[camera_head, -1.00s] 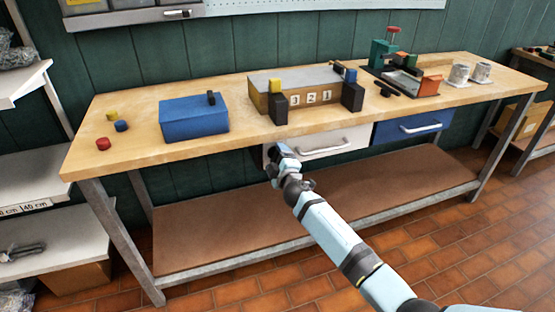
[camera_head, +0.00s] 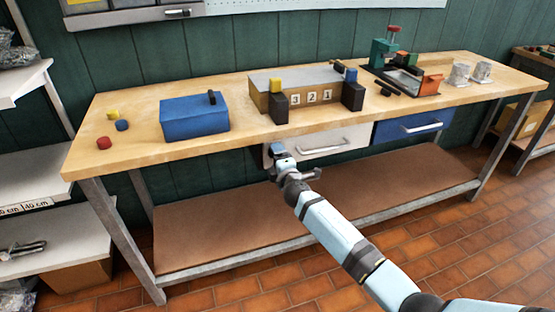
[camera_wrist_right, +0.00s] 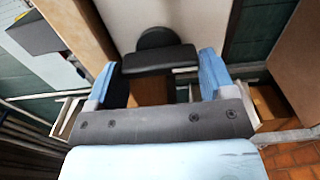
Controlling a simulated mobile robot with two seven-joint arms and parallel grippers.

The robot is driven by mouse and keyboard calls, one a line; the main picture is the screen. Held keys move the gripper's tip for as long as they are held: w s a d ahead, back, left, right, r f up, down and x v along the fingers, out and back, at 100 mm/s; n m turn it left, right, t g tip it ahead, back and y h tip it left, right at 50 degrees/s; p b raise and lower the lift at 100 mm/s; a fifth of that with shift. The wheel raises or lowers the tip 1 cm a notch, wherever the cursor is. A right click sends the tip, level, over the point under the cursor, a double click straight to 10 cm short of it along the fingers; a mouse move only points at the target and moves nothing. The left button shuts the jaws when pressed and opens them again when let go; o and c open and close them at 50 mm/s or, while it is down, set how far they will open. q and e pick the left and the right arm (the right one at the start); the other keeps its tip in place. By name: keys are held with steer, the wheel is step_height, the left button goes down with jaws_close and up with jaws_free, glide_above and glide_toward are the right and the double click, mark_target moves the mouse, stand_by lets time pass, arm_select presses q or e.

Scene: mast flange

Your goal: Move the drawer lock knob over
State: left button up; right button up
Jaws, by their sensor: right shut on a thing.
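The white drawer (camera_head: 345,139) is under the bench top and looks shut, with a metal bar handle (camera_head: 325,148) on its front. My right gripper (camera_head: 279,153) is at the left end of this drawer front. In the right wrist view, the black lock knob (camera_wrist_right: 159,58), a flat bar with a round disc (camera_wrist_right: 155,37) behind it, lies between the blue-sided fingers of my right gripper (camera_wrist_right: 160,66). The gripper is shut on the knob. In the head view the knob is hidden behind the gripper. My left gripper is not in view.
A blue drawer (camera_head: 411,126) with its own handle is to the right. On the bench (camera_head: 245,142) stand a blue box (camera_head: 193,121), a box with number tiles (camera_head: 311,97), and a green press (camera_head: 384,52). A lower shelf (camera_head: 300,215) runs underneath.

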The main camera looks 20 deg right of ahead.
steer(key=o, duration=0.9)
steer(key=s+p, duration=0.1)
steer(key=s, duration=0.6)
steer(key=s+p, duration=0.1)
steer(key=s, duration=0.6)
steer(key=shift+d, duration=0.2)
steer(key=shift+w, duration=0.1)
